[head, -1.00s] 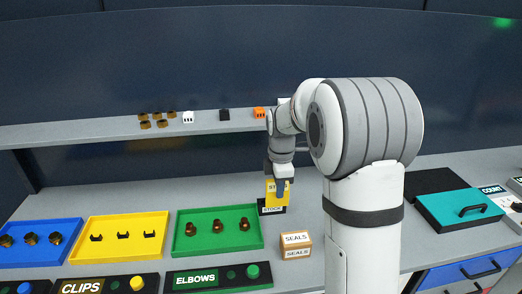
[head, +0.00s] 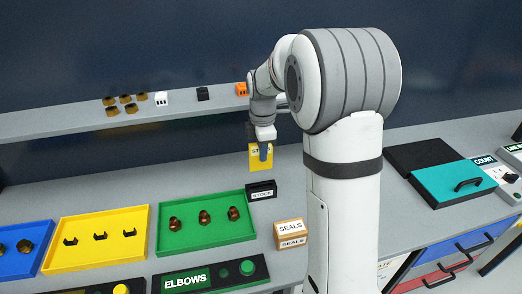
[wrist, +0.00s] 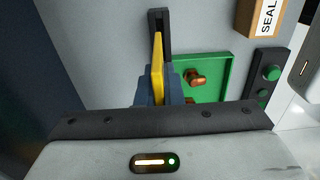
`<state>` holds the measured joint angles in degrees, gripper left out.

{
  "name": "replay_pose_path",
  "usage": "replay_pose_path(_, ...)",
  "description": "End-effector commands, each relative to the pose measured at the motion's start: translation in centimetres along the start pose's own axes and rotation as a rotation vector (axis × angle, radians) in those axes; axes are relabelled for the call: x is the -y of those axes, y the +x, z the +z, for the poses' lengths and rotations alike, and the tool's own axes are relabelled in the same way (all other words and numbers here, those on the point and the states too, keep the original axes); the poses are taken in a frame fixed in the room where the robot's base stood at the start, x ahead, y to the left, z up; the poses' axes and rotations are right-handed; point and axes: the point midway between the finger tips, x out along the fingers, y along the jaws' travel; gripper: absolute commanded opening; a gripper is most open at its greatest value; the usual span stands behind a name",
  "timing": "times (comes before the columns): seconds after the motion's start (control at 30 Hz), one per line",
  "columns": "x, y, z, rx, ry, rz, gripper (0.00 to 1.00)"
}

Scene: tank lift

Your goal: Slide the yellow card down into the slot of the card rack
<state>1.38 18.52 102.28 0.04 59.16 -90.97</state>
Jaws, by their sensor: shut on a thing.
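My gripper (head: 264,152) is shut on the yellow card (head: 256,160), which it holds upright. The black card rack (head: 262,191), with a white STOCK label, stands on the bench. In the head view the card's lower edge shows above the rack, with a strip of bench between them. In the wrist view the card (wrist: 157,52) is seen nearly edge-on between my fingers (wrist: 158,85). The rack (wrist: 166,25) shows just past it, roughly in line, its near part hidden by the card and fingers.
A green tray (head: 205,242) with several brown elbows stands left of the rack. A SEALS box (head: 290,234) is in front of it to the right. A shelf (head: 75,122) with small parts runs behind. A teal-lidded case (head: 440,190) lies far right.

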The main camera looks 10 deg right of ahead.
Motion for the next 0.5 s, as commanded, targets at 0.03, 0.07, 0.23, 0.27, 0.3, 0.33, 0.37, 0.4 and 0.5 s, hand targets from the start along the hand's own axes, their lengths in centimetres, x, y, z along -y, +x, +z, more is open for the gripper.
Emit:
replay_pose_path(0.03, 0.0, 0.5, 0.0, 0.000, 0.000, -0.001, 0.00)
replay_pose_path(0.07, 0.0, 0.7, 0.0, 0.000, 0.000, -0.001, 0.00)
replay_pose_path(0.23, 0.0, 2.1, 0.0, 0.000, 0.000, -0.002, 0.00)
replay_pose_path(0.27, 0.0, 2.4, 0.0, 0.000, 0.000, -0.002, 0.00)
replay_pose_path(0.3, 0.0, 2.8, 0.0, 0.000, 0.000, -0.002, 0.00)
replay_pose_path(0.33, 0.0, 3.1, 0.0, 0.000, 0.000, -0.002, 0.00)
replay_pose_path(0.37, 0.0, 3.4, 0.0, 0.000, 0.000, -0.002, 0.00)
replay_pose_path(0.4, 0.0, 3.9, 0.0, 0.000, 0.000, -0.001, 0.00)
replay_pose_path(0.5, 0.0, 4.8, 0.0, 0.000, 0.000, -0.001, 0.00)
